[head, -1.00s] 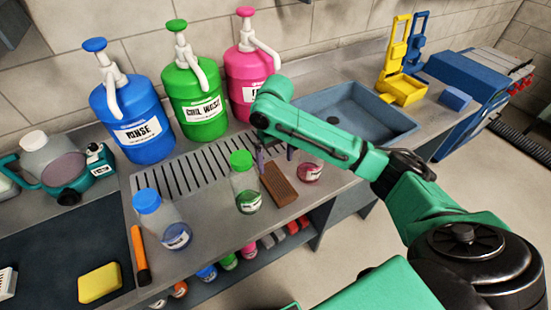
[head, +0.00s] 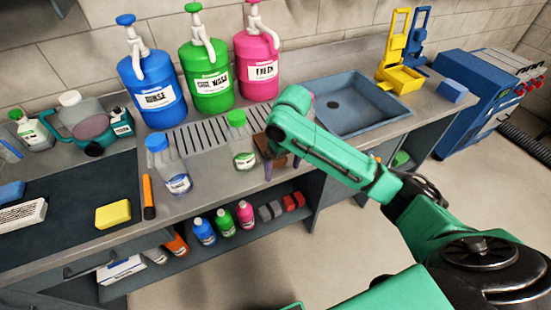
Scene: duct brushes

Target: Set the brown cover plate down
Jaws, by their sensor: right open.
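The brown cover plate (head: 261,143) is at the front of the metal counter, right of the green-capped bottle (head: 243,155). Much of it is hidden behind my right gripper and forearm. My right gripper (head: 282,166) points down over the plate, with its two purple-grey fingers apart. Brown shows beside and between the fingers; I cannot tell whether they touch it. My left gripper is not in view.
A blue-capped bottle (head: 173,172) stands left of the green-capped one. Blue, green and pink pump jugs (head: 210,78) stand behind the slotted drain (head: 205,132). A sink (head: 350,105) lies to the right. A lower shelf holds several small bottles (head: 224,222).

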